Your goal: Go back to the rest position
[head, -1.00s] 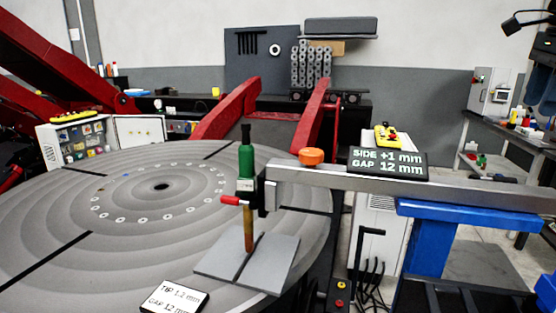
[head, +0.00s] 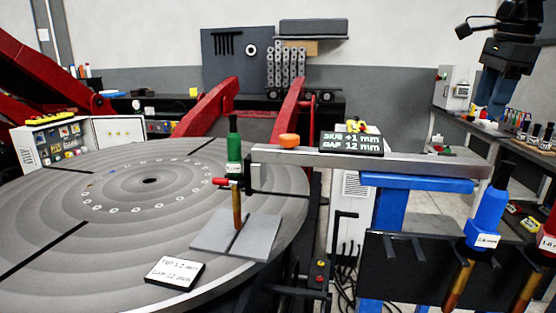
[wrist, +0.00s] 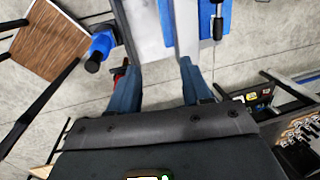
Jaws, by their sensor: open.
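My gripper (head: 490,108) hangs at the upper right of the head view, empty, over the bench side. In the wrist view its two blue fingers (wrist: 158,68) stand apart with nothing between them. The green-handled torch (head: 234,150) is held upright at the end of the grey beam (head: 400,163), well to the left of my gripper. Its copper end is over the seam between two grey plates (head: 262,243) on the round turntable (head: 60,207). Whether the tip touches the plates cannot be told.
A rack (head: 410,265) at the front right holds a blue-handled torch (head: 488,215) and a red-handled one (head: 549,235). A blue stand (head: 390,205) is under the beam.

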